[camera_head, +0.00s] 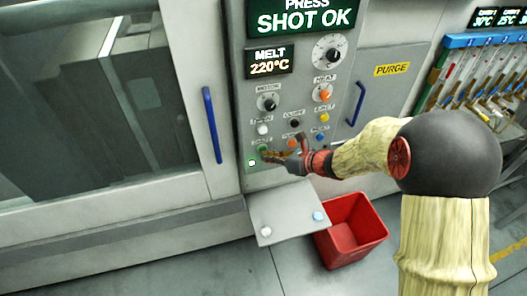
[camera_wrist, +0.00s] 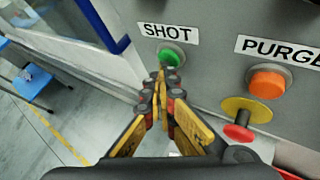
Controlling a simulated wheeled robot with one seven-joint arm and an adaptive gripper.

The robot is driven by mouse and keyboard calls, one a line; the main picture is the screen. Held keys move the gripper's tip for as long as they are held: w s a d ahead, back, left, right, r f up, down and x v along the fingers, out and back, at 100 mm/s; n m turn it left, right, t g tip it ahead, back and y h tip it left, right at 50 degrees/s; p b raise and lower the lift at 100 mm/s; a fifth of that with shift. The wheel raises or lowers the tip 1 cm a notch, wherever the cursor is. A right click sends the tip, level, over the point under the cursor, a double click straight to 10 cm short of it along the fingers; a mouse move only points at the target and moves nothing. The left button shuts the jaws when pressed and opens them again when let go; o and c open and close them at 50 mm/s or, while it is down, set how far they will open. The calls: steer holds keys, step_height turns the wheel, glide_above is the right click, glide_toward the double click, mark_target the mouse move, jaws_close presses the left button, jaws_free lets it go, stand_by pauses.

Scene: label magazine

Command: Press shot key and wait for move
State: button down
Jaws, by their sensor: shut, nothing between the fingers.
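The shot key is a green round button (camera_wrist: 171,57) under the label SHOT in the wrist view. It also shows low on the control panel in the head view (camera_head: 262,148). My gripper (camera_wrist: 163,74) is shut and empty, its fingertips together just below and in front of the green button. Whether the tips touch it I cannot tell. In the head view my gripper (camera_head: 266,155) reaches the panel from the right at the button. The display (camera_head: 304,19) reads PRESS SHOT OK. A small lamp (camera_head: 252,162) beside the button is lit.
An orange PURGE button (camera_wrist: 268,82) and a red knob on a yellow disc (camera_wrist: 240,125) sit right of the shot key. A blue handle (camera_head: 211,124) is left of the panel. A small shelf (camera_head: 286,212) and red bin (camera_head: 350,230) are below.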

steer(key=shift+s, duration=0.1)
stand_by(0.3)
steer(key=shift+s+d, duration=0.25)
steer(key=shift+s, duration=0.5)
steer(key=shift+s+d, duration=0.25)
steer(key=shift+s, duration=0.55)
steer(key=shift+s+d, duration=0.2)
steer(key=shift+s, duration=0.6)
steer(key=shift+s+d, duration=0.25)
steer(key=shift+s, duration=0.55)
